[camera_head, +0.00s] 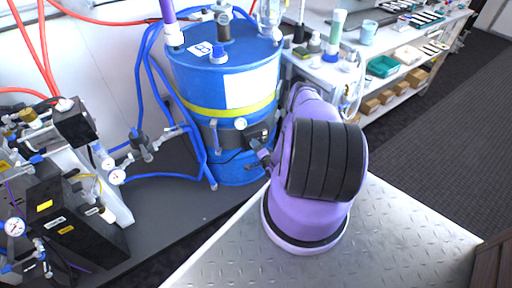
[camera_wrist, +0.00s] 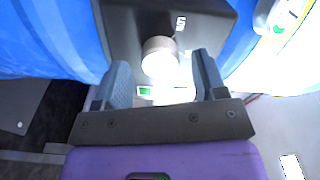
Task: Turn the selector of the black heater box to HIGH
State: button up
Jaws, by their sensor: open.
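The black heater box (camera_wrist: 125,28) is mounted on the side of the blue drum (camera_wrist: 50,38) and fills the upper middle of the wrist view. Its selector is a pale round knob (camera_wrist: 160,50), brightly lit, with a small white marking beside it. I cannot read which setting it points to. My gripper (camera_wrist: 162,72) is open, with one grey finger on each side of the knob's near end; I cannot tell whether either touches it. In the head view the heater box (camera_head: 258,131) shows on the drum's (camera_head: 225,90) lower right, partly hidden by my purple arm.
Blue hoses (camera_head: 150,80) run down left of the drum. Gauges and a black unit (camera_head: 75,225) stand at left. A white shelf bench (camera_head: 345,72) with bottles and trays is behind at right. Dark floor (camera_head: 430,130) is clear on the right.

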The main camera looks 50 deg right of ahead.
jog(key=v, duration=1)
jog(key=shift+s, duration=0.1)
dwell(0.3)
